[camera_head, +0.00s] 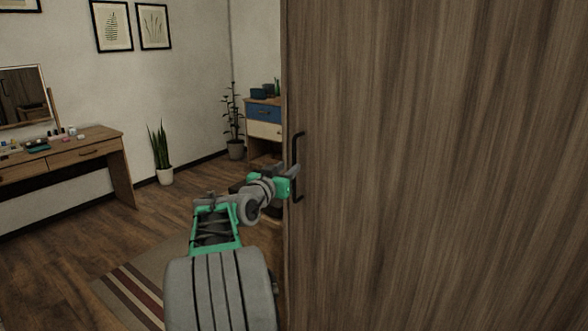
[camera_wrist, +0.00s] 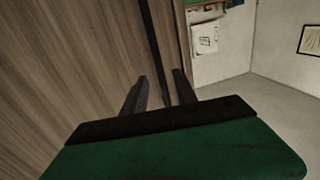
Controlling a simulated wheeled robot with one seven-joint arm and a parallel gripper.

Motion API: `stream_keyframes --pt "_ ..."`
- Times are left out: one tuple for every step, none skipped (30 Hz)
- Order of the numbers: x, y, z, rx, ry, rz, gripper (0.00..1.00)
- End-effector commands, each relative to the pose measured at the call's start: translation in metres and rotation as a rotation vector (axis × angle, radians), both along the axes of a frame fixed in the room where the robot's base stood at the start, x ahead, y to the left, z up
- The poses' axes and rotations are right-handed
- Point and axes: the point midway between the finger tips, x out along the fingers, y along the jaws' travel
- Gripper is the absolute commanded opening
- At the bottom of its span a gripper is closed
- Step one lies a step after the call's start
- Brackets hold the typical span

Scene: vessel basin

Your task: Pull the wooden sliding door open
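The wooden sliding door (camera_head: 430,170) fills the right half of the head view, with its near vertical edge beside the opening to the room. A black bar handle (camera_head: 300,150) stands upright near that edge. My gripper (camera_head: 293,178) is at the lower half of the handle. In the wrist view the door (camera_wrist: 70,60) is on the left and the handle (camera_wrist: 152,40) runs down between the two dark fingers of my gripper (camera_wrist: 161,75). The fingers are spread, with gaps visible on both sides of the bar. The fingertips' depth along the handle is hard to judge.
A small cabinet with a blue drawer (camera_head: 263,112) stands behind the door edge. A wooden dressing table (camera_head: 90,150) and potted plants (camera_head: 163,174) line the walls. A striped rug (camera_head: 135,290) lies on the floor. The floor left of my arm is open.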

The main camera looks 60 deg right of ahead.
Motion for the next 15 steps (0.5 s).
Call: stream_keyframes --pt "-0.001 -0.011 0.001 0.002 0.001 -0.004 0.34" --pt "-0.001 -0.018 0.001 0.002 0.0 -0.004 0.34" --pt "-0.001 -0.026 0.001 0.002 0.0 -0.004 0.34" --pt "-0.001 -0.031 0.001 0.002 0.001 -0.003 0.34" --pt "0.0 -0.036 0.001 0.002 0.001 -0.002 0.34" --pt "0.0 -0.043 0.001 0.003 0.001 -0.002 0.34" --pt "0.001 -0.046 0.001 0.003 0.0 -0.002 0.34" --pt "0.001 -0.049 0.001 0.002 0.0 -0.001 0.34" --pt "0.002 -0.052 0.001 0.002 0.0 0.0 0.34" --pt "0.002 -0.054 0.001 0.002 0.0 0.001 0.34" --pt "0.002 -0.055 0.001 0.002 0.0 0.001 0.34" --pt "0.002 -0.056 0.001 0.002 0.0 0.001 0.34" --pt "0.002 -0.056 0.001 0.002 0.0 0.002 0.34" --pt "0.002 -0.056 0.001 0.002 0.0 0.002 0.34" --pt "0.002 -0.056 0.001 0.002 0.0 0.002 0.34"
